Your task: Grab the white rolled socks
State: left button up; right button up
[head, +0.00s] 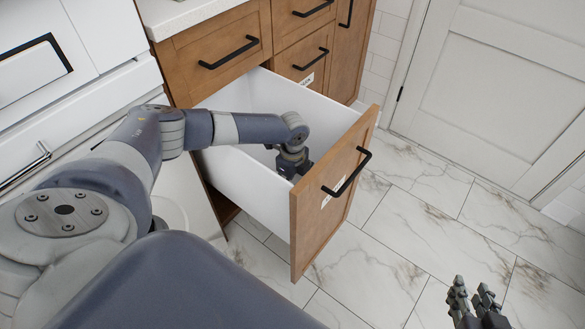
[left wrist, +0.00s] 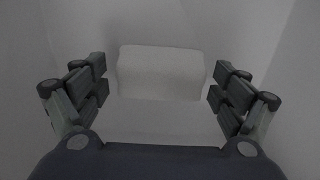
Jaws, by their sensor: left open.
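A white, block-shaped item with rounded edges, which looks like the white rolled socks (left wrist: 160,82), lies inside the white drawer in the left wrist view. My left gripper (left wrist: 160,70) is open, with one finger pair on each side of the item and a visible gap on both sides. In the head view my left gripper (head: 292,162) reaches down into the open drawer (head: 262,205); the socks cannot be made out there. My right gripper (head: 472,288) is over the floor at the lower right, empty, with its fingers apart.
The drawer has a wooden front (head: 325,200) with a black handle (head: 347,172) and high white walls close around my left gripper. Closed wooden drawers (head: 215,50) stand behind it. The marble-tiled floor (head: 400,240) to the right is clear up to a white door (head: 495,85).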

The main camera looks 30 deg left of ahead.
dwell(0.3)
pick_arm(q)
jog(key=c, duration=1.1)
